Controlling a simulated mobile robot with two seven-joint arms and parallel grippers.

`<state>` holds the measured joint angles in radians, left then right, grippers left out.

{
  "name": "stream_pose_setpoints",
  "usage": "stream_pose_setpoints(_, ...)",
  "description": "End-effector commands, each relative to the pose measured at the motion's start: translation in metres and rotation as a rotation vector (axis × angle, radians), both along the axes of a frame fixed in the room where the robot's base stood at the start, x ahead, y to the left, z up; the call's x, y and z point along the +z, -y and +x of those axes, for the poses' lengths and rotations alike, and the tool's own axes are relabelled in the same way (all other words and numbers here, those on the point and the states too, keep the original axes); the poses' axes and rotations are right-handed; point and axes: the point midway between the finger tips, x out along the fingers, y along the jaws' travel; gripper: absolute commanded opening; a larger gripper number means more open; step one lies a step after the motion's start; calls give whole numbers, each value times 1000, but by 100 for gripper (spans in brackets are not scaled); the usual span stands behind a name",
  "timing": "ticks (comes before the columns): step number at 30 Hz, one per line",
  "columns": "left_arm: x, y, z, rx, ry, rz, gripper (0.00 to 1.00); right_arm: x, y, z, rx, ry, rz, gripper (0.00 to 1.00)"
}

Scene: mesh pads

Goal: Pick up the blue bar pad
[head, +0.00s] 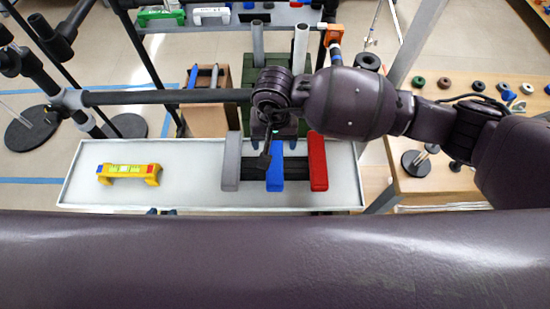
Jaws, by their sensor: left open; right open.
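The blue bar pad (275,182) lies lengthwise on the white tray table (195,180), between a grey bar pad (231,163) and a red bar pad (318,163). My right gripper (266,158) hangs from the arm coming in from the right. It is open and overlaps the blue bar pad in the picture. I cannot tell whether it touches the pad. My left gripper does not show.
A yellow level-like bar (128,173) lies on the left of the tray table. Dark cross pieces (297,180) show between the bar pads. A wooden table with small discs (440,160) stands at the right.

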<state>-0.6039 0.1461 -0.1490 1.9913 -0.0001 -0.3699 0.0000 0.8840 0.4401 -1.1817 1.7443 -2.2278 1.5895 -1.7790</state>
Motion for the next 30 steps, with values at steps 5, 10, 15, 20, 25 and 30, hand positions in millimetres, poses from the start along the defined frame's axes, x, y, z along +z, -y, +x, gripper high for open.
stream_pose_setpoints(5,1,1,4,-2,6,-1,43,-20,-1,0,-1,-1,2,77)
stream_pose_setpoints(10,5,3,8,-3,17,-3,43,-28,0,-1,-3,-2,2,77)
stream_pose_setpoints(15,7,3,9,-3,21,-4,43,-48,0,-5,-5,-4,2,77)
stream_pose_setpoints(20,3,3,7,-2,16,-5,43,-68,1,-6,-4,-3,2,77)
stream_pose_setpoints(25,0,2,3,0,5,-5,43,-75,1,-5,-3,0,3,77)
stream_pose_setpoints(30,-3,2,-1,2,-4,-5,43,-75,1,-5,-3,0,3,77)
